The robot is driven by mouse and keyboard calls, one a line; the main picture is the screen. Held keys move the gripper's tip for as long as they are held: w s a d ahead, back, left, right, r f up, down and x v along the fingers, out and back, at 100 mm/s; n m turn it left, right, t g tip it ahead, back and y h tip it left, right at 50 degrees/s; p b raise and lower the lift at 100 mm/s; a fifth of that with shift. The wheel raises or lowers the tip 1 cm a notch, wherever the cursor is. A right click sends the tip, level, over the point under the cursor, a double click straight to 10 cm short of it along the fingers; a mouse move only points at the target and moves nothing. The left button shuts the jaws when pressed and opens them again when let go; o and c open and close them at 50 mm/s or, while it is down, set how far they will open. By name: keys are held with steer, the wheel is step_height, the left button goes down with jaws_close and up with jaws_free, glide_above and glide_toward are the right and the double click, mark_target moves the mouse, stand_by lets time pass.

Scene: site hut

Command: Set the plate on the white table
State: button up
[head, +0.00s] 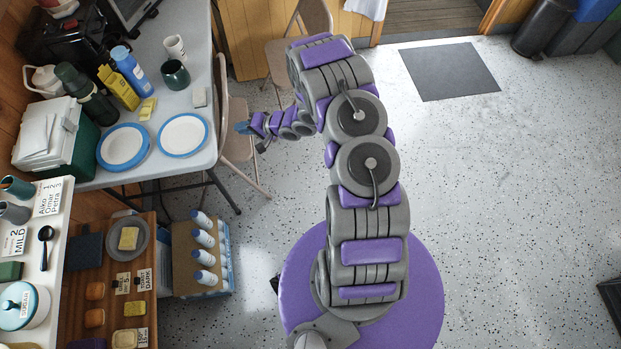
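Two white plates with blue rims lie flat on the pale grey-white folding table: a left plate (123,147) and a right plate (183,136) near the table's right edge. A grey plate (113,250) with a yellow block on it lies on the wooden surface below. The folding table (184,97) is at upper left; a narrower white-topped surface (52,258) is at lower left. My gripper (241,129) is in the air just right of the folding table's edge, apart from the plates. Its fingers are too small to tell open from shut.
A green-and-white cooler (48,137), bottles, a dark cup (175,74) and a white mug (175,47) crowd the folding table. Folding chairs (237,130) stand at its right side. A cardboard box (188,265) of white bottles sits below. The floor at right is mostly clear.

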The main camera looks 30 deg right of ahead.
steer(key=w+d+r+n+h, duration=0.2)
steer(key=d+r+h, duration=0.5)
steer(key=d+r, duration=0.4)
steer(key=s+d+r+n+g+h, duration=0.1)
steer(key=s+d+r+g+h, duration=0.3)
steer(key=s+r, duration=0.7)
steer(key=s+a+r+n+g, duration=0.1)
steer(key=s+a+r, duration=0.3)
steer(key=s, duration=0.7)
steer(key=s+a+r+n+g+y, duration=0.1)
steer(key=s+a+r+n+g, duration=0.1)
steer(key=s, duration=1)
steer(key=s+a+r+n+g+y, duration=0.1)
steer(key=s+a+r+g, duration=0.2)
steer(key=s, duration=0.9)
steer(key=a+r, duration=0.3)
steer(key=a, duration=0.2)
steer(key=shift+s+a+r+n+g, duration=0.15)
steer(key=shift+s+r+n+g, duration=0.15)
steer(key=shift+n+g, duration=0.1)
steer(key=shift+w, duration=0.1)
steer(key=shift+a, duration=0.1)
